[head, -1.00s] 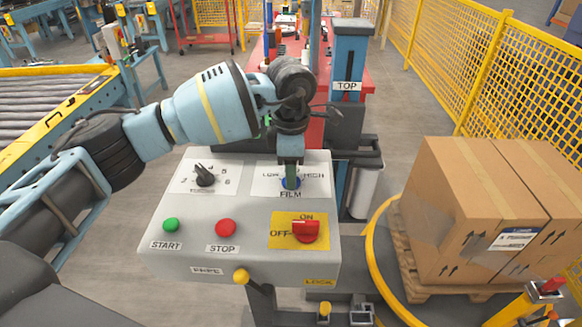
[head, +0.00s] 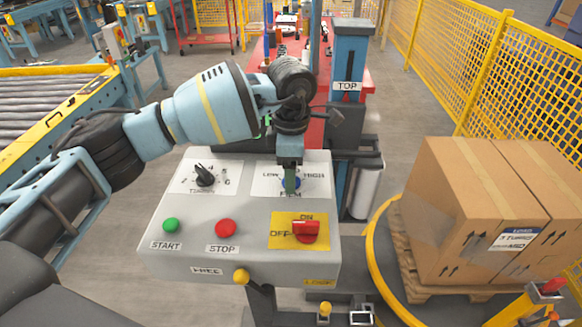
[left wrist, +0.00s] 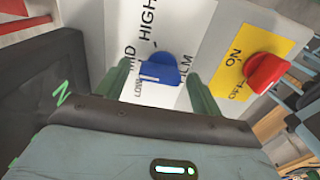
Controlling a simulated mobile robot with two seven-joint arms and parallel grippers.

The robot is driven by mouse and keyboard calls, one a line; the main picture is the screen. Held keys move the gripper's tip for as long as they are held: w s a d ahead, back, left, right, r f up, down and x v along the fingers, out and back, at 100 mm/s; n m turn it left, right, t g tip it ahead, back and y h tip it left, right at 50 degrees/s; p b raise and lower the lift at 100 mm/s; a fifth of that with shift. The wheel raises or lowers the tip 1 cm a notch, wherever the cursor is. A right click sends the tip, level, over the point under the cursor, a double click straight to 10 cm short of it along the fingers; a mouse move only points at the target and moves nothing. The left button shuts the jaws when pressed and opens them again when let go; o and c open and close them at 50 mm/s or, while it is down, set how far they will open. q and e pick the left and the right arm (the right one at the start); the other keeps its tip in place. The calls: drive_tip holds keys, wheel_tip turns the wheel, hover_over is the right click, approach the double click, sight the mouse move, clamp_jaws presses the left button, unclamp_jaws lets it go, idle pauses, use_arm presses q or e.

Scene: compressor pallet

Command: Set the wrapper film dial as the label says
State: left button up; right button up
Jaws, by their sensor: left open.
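The blue film dial (left wrist: 160,70) sits on the white LOW, MID, HIGH scale of the panel. The white line on the dial lies at its left end, close to the word LOW in the left wrist view. In the head view the dial (head: 284,182) is mostly hidden behind my left gripper (head: 291,188). My left gripper (left wrist: 160,90) is open, its two green fingers on either side of the dial with gaps visible. The load label (head: 516,238) is on a carton; its small print seems to read 3 TURNS and MID. My right gripper is not in view.
The grey control panel (head: 190,248) also carries a numbered black knob (head: 204,176), a green start button (head: 170,226), a red stop button (head: 225,228) and a red ON/OFF switch (head: 306,231). Cartons (head: 470,205) stand on a pallet at right. Yellow fencing (head: 530,75) is behind.

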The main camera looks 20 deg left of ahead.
use_arm(q)
drive_tip(key=shift+r, duration=3.9)
